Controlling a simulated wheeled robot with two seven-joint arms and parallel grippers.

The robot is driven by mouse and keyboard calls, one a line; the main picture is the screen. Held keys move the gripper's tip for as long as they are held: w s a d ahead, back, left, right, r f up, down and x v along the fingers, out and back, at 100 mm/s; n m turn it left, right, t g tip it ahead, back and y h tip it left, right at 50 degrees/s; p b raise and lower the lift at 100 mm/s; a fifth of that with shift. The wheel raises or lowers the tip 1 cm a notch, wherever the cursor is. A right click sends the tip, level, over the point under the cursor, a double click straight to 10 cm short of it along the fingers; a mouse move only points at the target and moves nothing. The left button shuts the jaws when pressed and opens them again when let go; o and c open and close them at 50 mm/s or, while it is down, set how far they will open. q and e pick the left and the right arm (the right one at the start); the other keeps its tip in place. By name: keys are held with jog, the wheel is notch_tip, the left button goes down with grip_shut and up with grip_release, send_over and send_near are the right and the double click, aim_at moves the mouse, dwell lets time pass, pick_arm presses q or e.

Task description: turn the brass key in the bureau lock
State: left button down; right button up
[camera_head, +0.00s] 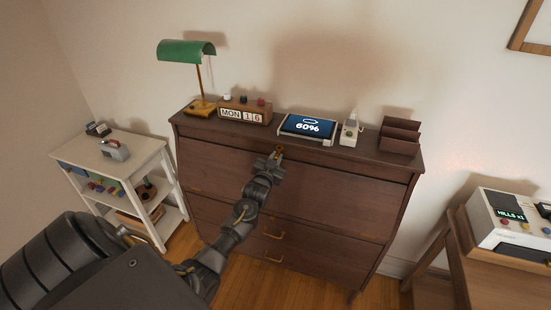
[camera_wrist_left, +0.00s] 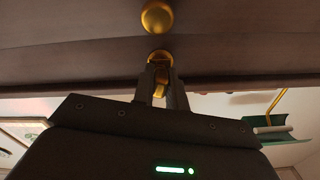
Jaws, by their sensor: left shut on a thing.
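The dark wooden bureau (camera_head: 325,190) stands against the wall with its broad front panel closed. My left gripper (camera_head: 277,157) reaches to the top middle of that panel. In the left wrist view its two fingers (camera_wrist_left: 162,88) are shut on the brass key (camera_wrist_left: 160,97), at the brass lock (camera_wrist_left: 159,56) in the wood. The fingers hide much of the key, so its exact angle is hard to tell. A round brass knob (camera_wrist_left: 157,17) shows beside the lock in that view, apart from the fingers. My right gripper is not in view.
On the bureau top stand a green lamp (camera_head: 187,50), a calendar block (camera_head: 245,112), a tablet (camera_head: 307,126), a small white device (camera_head: 350,131) and a dark letter rack (camera_head: 400,136). A white shelf (camera_head: 128,148) stands left; a wooden table (camera_head: 500,270) stands right.

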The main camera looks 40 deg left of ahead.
pick_arm(q)
jog(key=shift+d+f, duration=0.15)
jog(key=shift+f, duration=0.15)
jog(key=n, duration=0.3)
jog(key=shift+n, duration=0.3)
jog(key=c, duration=1.4)
grip_release()
jog(key=shift+w, duration=0.2)
jog(key=shift+c, duration=0.2)
jog(key=shift+o, duration=0.5)
jog(key=shift+r, duration=0.1)
jog(key=o, duration=0.4)
jog(key=shift+a, duration=0.2)
